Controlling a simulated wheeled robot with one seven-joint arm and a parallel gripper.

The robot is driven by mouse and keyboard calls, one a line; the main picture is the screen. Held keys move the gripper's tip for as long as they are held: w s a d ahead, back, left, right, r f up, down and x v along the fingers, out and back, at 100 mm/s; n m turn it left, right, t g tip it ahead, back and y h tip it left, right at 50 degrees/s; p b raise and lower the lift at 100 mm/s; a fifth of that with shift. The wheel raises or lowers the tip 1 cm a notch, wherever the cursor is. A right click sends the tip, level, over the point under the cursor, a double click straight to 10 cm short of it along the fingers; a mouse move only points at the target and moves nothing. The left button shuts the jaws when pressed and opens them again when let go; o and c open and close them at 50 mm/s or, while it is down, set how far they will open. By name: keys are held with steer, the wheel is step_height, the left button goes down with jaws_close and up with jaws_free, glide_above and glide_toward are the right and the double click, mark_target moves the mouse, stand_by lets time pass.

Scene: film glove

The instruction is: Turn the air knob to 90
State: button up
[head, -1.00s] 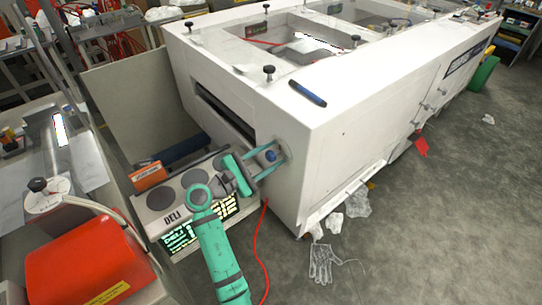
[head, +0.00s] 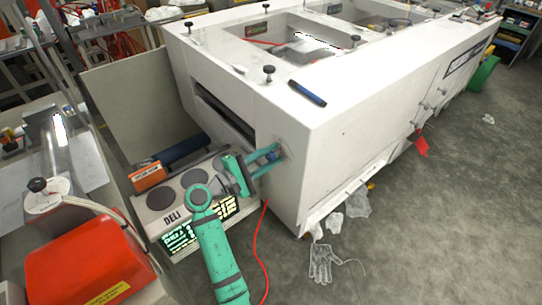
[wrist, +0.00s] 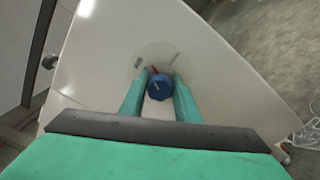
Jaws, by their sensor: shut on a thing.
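The air knob is a small blue knob (wrist: 159,87) on a round pale dial plate (wrist: 152,60) on the end wall of the white machine. In the wrist view it sits between my two teal fingers, with a small red mark just beyond it. My gripper (head: 277,154) is shut on the knob, one finger on each side. In the head view the fingers hide most of the knob (head: 270,157). The dial's numbers are too small to read, so I cannot tell the setting.
The white machine (head: 345,125) fills the middle. A DELI unit (head: 153,201) with round dark plates stands below my arm. A red cable (head: 262,240) hangs beside it. A blue marker (head: 307,93) lies on the machine's top. A clear glove (head: 321,263) lies on the floor.

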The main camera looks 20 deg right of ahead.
steer(key=m, duration=0.6)
steer(key=shift+f+m, duration=0.1)
steer(key=shift+m, duration=0.2)
steer(key=m, duration=0.6)
steer(key=shift+a+m, duration=0.1)
steer(key=shift+m, duration=0.3)
steer(key=o, duration=1)
steer(key=shift+o, duration=0.2)
steer(key=v, duration=1)
steer(key=shift+a, duration=0.35)
steer(key=shift+s, duration=0.15)
